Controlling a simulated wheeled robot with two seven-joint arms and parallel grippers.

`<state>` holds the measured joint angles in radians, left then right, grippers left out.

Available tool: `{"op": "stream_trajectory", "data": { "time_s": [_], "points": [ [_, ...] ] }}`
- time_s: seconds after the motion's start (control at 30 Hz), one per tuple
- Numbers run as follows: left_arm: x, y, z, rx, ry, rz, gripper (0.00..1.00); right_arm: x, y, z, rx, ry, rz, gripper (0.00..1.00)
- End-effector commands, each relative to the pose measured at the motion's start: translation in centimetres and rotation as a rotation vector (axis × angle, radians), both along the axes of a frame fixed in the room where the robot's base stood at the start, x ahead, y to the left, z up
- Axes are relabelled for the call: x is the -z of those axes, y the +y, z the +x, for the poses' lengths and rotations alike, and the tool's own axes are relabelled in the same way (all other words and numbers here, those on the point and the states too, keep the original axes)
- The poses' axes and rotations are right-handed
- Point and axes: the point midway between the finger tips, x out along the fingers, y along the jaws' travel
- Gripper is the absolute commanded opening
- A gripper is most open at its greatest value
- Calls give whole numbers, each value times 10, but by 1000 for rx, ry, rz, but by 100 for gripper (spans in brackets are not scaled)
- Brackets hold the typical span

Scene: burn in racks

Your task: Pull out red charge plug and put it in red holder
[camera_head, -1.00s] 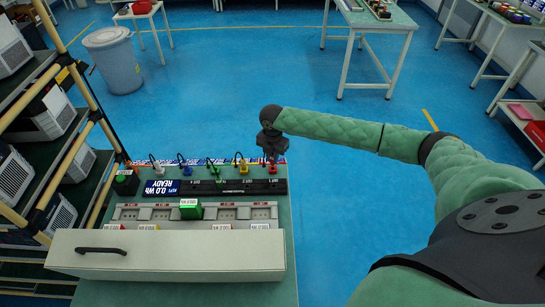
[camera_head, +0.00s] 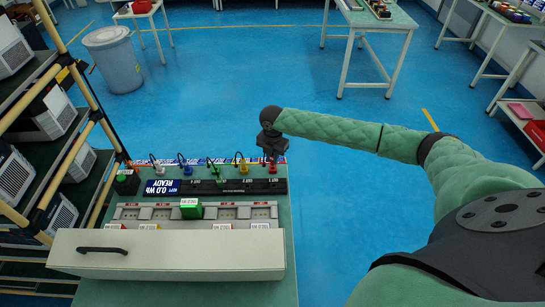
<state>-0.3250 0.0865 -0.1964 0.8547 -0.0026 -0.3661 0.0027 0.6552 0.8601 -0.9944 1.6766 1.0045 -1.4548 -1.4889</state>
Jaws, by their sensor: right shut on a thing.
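The red charge plug (camera_head: 273,168) stands at the right end of the row of plugs on the black panel. My right gripper (camera_head: 271,155) is directly above it, pointing down, shut on its top. The fingers are small and dark, so the exact grip is hard to see. The plug appears to be still at its place on the panel. Other plugs beside it are yellow (camera_head: 242,165), green (camera_head: 213,168), blue (camera_head: 184,168) and white (camera_head: 157,167). I cannot make out a red holder with certainty. My left gripper is not in view.
In front are a grey slotted rack with a green block (camera_head: 191,209) and a pale box with a dark handle (camera_head: 170,262). Shelves with grey units stand left. Blue floor lies beyond.

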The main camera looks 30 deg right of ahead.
Motion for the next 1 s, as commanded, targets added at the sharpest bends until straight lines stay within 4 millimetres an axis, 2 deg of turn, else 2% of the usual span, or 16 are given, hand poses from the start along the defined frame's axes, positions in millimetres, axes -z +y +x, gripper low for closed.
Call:
{"op": "stream_trajectory", "data": {
  "time_s": [1.0],
  "points": [
    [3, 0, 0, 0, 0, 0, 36, 17, 0, 0, 0, -1, 1, 0]
  ]
}}
